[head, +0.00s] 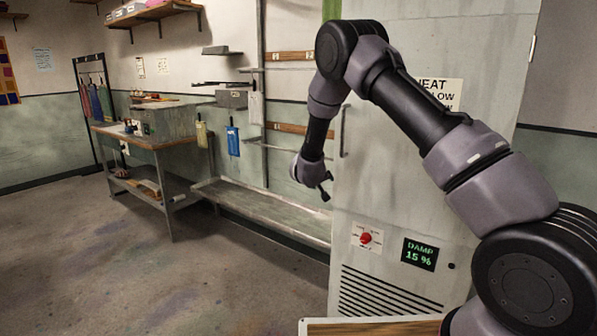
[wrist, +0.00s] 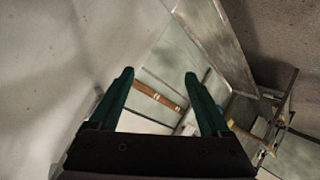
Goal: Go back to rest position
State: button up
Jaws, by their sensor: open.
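My gripper (head: 326,187) hangs at the end of my bent arm, in front of the left edge of a tall grey cabinet (head: 400,190). In the wrist view my gripper (wrist: 160,85) shows two dark green fingers spread wide apart with nothing between them. The head view shows the gripper small and partly turned away. It appears clear of the cabinet, though the exact gap cannot be told.
The cabinet has a red knob (head: 366,238), a display (head: 419,254) reading "DAMP 15 %" and vent slots. A low metal trough (head: 270,212) runs along the wall. A workbench (head: 150,138) stands left. Floor (head: 130,270) at front left is clear.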

jog(key=s+d+r+m+y, duration=0.1)
jog(key=s+d+r+y, duration=0.1)
jog(key=r, duration=0.7)
jog(key=s+d+r+m+y, duration=0.1)
jog(key=s+r+y, duration=0.1)
jog(key=r, duration=0.7)
jog(key=s+d+r+m+g+y, duration=0.15)
jog(key=s+d+r, duration=0.25)
jog(key=s+r, duration=0.75)
jog(key=s+d+r+m, duration=0.1)
jog(key=s+d, duration=0.2)
jog(key=s, duration=0.7)
jog(key=s+d+r+m+g, duration=0.1)
jog(key=s+d, duration=0.2)
jog(key=s, duration=0.7)
jog(key=s+d+r+m+g, duration=0.1)
jog(key=s+d, duration=0.2)
jog(key=s, duration=0.7)
jog(key=shift+s+r, duration=0.35)
jog(key=shift+d+g, duration=0.1)
jog(key=shift+g, duration=0.15)
